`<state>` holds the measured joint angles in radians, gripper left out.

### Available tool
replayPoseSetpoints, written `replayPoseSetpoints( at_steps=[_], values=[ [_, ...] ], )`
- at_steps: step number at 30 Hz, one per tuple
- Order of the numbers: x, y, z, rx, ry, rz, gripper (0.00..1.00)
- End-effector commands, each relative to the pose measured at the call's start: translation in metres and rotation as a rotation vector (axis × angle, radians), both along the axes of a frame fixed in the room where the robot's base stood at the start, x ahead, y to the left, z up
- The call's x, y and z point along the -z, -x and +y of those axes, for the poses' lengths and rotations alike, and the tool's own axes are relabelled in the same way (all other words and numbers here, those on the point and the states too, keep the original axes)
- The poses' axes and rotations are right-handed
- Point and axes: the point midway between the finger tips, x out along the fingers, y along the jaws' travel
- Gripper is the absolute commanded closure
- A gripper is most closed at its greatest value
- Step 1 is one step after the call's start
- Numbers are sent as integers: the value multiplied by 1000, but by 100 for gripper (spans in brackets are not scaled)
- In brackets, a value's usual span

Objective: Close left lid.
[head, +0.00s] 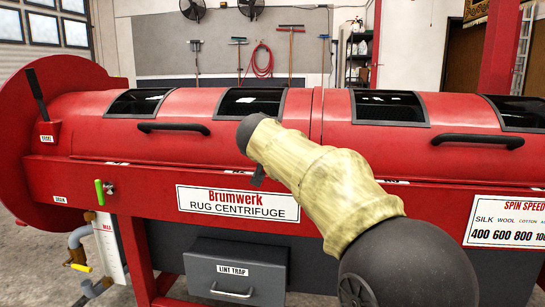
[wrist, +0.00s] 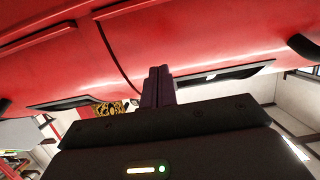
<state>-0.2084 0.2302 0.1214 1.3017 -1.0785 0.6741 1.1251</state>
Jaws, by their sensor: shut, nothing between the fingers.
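The red rug centrifuge drum spans the head view. Its left lid (head: 205,108) is a curved red panel with two dark windows and a black bar handle (head: 173,127). It lies down over the drum, about level with the right lid (head: 420,110); I cannot tell whether it is fully seated. In the wrist view my gripper (wrist: 158,86) is shut and empty, against a background of red lid surface beside the seam; contact is unclear.
The right lid has its own black handle (head: 478,140). A black lever (head: 37,95) stands at the drum's left end. A green-handled valve (head: 100,192) and pipes sit below it. A grey lint trap drawer (head: 234,280) is under the drum. Tools hang on the back wall.

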Motion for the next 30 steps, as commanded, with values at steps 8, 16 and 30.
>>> replayPoseSetpoints(
  at_steps=[8,16,30],
  values=[
    [14,40,12,-3,1,-1,100],
    [23,64,18,0,0,0,100],
    [28,66,14,-6,11,46,100]
  ],
)
